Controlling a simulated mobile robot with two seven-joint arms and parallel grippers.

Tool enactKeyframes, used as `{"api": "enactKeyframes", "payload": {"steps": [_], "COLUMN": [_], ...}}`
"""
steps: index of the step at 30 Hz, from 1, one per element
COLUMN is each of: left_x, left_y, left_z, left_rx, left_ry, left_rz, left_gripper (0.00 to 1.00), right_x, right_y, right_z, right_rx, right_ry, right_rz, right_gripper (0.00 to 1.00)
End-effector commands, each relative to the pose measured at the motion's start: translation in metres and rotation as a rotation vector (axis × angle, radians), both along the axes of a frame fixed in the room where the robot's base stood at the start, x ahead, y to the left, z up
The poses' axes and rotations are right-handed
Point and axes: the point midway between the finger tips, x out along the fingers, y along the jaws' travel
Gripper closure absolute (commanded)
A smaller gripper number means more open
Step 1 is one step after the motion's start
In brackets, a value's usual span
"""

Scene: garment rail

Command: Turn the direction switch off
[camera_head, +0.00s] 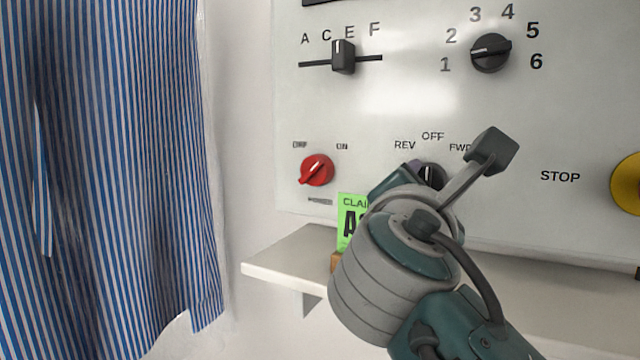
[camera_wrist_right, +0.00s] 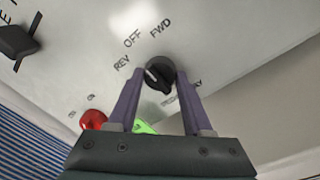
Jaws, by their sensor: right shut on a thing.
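The direction switch (camera_head: 434,176) is a black round knob under the labels REV, OFF and FWD on the white panel. In the head view my right wrist hides its lower part. It shows in the right wrist view (camera_wrist_right: 161,72) between the purple fingertips of my right gripper (camera_wrist_right: 160,88), which is shut on it. In the head view the right gripper (camera_head: 424,175) is mostly behind my wrist. The knob carries a white pointer line; its exact setting is hard to tell. My left gripper is not in view.
A red knob (camera_head: 317,170), a slider (camera_head: 343,57), a numbered dial (camera_head: 491,53) and a yellow STOP button (camera_head: 628,184) are on the panel. A shelf (camera_head: 285,262) with a green claim card (camera_head: 350,215) is below. A striped shirt (camera_head: 110,170) hangs at left.

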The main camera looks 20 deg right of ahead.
Motion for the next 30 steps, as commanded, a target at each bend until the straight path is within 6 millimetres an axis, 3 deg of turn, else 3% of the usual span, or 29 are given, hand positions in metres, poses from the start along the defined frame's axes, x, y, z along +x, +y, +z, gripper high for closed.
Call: {"api": "enactKeyframes", "payload": {"steps": [6, 7, 14, 23, 30], "left_x": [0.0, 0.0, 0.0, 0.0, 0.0], "left_y": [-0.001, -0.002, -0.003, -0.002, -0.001], "left_z": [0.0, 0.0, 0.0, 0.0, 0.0], "left_rx": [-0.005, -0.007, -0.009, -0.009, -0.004], "left_ry": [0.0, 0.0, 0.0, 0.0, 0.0], "left_rz": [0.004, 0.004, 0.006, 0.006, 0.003], "left_gripper": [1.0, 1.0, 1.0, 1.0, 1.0], "right_x": [0.0, 0.0, 0.0, -0.002, -0.027], "right_y": [0.0, 0.0, 0.0, 0.002, 0.029], "right_z": [0.0, 0.0, 0.0, 0.0, -0.003], "right_rx": [0.0, 0.0, -0.001, -0.001, 0.001], "right_ry": [0.0, 0.0, 0.0, 0.002, 0.003], "right_rz": [0.001, 0.001, 0.001, 0.001, 0.003], "right_gripper": [1.0, 0.48, 0.22, 0.2, 0.2]}}
